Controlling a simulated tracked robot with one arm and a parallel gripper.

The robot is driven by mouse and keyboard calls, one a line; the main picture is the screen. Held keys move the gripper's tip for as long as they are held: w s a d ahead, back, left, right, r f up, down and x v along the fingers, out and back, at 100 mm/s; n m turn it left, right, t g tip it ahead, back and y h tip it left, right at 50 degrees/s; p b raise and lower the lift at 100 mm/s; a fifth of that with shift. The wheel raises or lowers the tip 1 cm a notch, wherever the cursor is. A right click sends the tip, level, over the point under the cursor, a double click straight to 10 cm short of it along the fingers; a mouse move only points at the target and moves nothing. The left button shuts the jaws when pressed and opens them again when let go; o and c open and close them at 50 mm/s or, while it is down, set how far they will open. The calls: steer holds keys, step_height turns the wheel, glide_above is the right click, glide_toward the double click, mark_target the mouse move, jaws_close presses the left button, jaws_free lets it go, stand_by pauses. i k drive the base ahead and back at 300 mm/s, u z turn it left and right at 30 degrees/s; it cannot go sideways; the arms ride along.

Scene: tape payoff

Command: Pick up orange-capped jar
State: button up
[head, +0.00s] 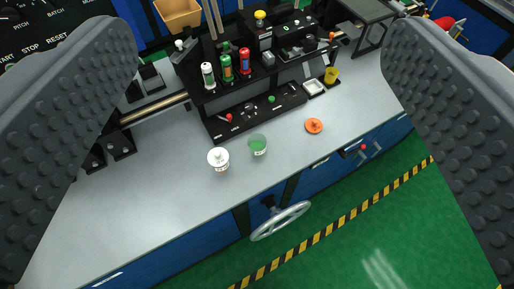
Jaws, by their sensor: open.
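An orange round cap with a small knob (314,126) shows on the grey bench top, right of the picture's middle and near the front edge. A jar body under it cannot be made out.
A black rack (258,112) with several small bottles stands behind the jars. A yellow cup (331,75) and a white tray (314,87) sit to its right. A handwheel (280,220) juts from the blue bench front. The front left bench top (140,205) is clear.

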mark_target(257, 143)
steer(key=z, duration=1.45)
steer(key=k, duration=0.9)
steer(key=u, duration=0.8)
steer(key=i, duration=1)
steer(key=z, duration=0.1)
